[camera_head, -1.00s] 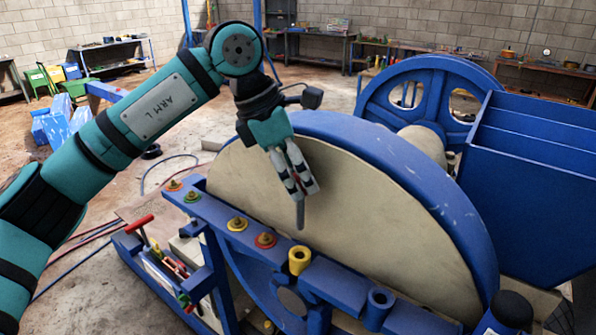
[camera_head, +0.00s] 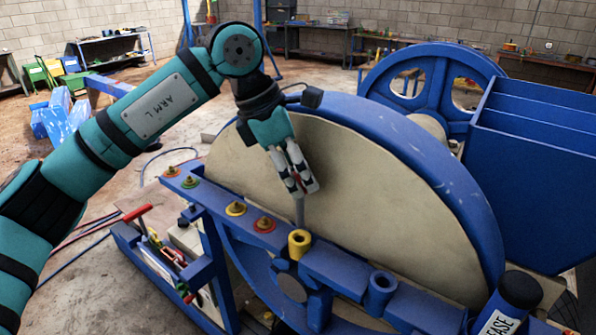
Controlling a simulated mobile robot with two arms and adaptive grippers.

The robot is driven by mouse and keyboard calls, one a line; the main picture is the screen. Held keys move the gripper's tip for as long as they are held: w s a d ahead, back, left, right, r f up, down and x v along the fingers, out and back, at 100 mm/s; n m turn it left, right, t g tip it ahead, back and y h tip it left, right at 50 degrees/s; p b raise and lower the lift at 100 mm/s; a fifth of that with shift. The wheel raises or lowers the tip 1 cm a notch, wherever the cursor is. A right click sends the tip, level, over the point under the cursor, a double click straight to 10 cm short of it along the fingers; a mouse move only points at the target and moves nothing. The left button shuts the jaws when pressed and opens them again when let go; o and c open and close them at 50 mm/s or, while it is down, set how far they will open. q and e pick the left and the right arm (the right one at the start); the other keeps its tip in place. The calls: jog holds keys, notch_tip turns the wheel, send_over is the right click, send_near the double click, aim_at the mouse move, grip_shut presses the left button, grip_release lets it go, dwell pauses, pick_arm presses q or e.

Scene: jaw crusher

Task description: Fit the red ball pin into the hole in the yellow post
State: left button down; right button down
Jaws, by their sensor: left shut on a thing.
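My left gripper (camera_head: 303,190) is shut on the pin (camera_head: 300,212), whose grey shaft points down below the fingertips. A little red shows between the fingers; most of the ball end is hidden by them. The yellow post (camera_head: 299,244) stands on the blue beam directly below the pin, with its dark hole facing up. The pin's lower end shows just above or at the hole's rim, nearly upright; I cannot tell whether it has entered. My right gripper is not in view.
Along the blue beam (camera_head: 340,276) sit orange, green and yellow ringed fittings, and a blue socket (camera_head: 380,291) to the right. The large wheel (camera_head: 400,130) rises close behind. A tool tray (camera_head: 165,262) is at lower left, and a dark grease container (camera_head: 512,300) at lower right.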

aim_at(297, 222)
pick_arm(q)
jog(key=shift+f+b, duration=0.8)
jog(key=shift+f, duration=0.3)
jog(key=shift+f, duration=0.2)
jog(key=shift+f+b, duration=3.15)
jog(key=shift+f, duration=0.8)
jog(key=c, duration=0.8)
grip_release()
jog(key=shift+o, duration=0.2)
